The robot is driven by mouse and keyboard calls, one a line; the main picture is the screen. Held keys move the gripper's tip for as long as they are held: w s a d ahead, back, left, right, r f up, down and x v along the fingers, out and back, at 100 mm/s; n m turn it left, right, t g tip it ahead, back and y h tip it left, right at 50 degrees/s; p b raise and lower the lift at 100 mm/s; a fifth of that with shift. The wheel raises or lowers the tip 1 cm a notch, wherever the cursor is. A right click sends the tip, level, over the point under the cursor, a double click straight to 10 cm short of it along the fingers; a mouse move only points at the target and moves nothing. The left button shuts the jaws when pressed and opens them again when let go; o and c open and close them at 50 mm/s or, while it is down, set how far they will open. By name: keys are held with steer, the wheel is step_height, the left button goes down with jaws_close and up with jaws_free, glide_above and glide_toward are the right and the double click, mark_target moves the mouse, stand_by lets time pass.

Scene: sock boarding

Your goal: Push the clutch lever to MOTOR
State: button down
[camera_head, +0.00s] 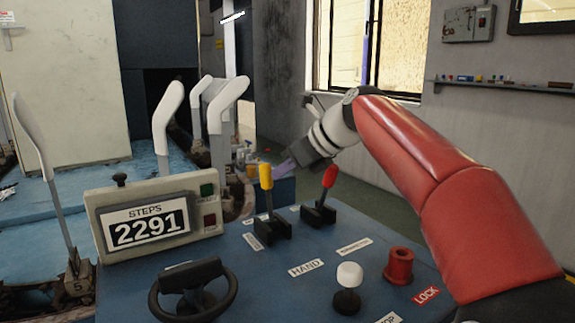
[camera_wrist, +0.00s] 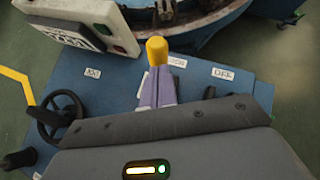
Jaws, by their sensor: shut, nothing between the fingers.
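A yellow-knobbed lever (camera_head: 266,180) stands nearly upright in a black slotted base on the blue console. Its knob also shows in the wrist view (camera_wrist: 157,50). A red-knobbed lever (camera_head: 329,178) stands to its right, tilted a little to the right. I cannot read which of them is marked as the clutch, and no MOTOR label is clearly legible. My gripper (camera_head: 284,166) has its purple fingers shut and empty, beside and behind the yellow knob. In the wrist view the fingertips (camera_wrist: 157,72) lie at the knob's lower edge; contact cannot be told.
The blue console (camera_head: 240,280) carries a step counter (camera_head: 148,228) reading 2291, a black handwheel (camera_head: 193,288), a white knob (camera_head: 349,275), a red spool-shaped part (camera_head: 399,266) and a HAND label (camera_head: 306,267). White sock boards (camera_head: 168,115) stand behind the counter.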

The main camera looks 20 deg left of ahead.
steer(key=shift+w+a, duration=1.05)
steer(key=shift+a, duration=0.1)
steer(key=shift+a, duration=0.1)
steer(key=shift+r, duration=0.15)
steer(key=v, duration=0.8)
steer(key=shift+d, duration=0.2)
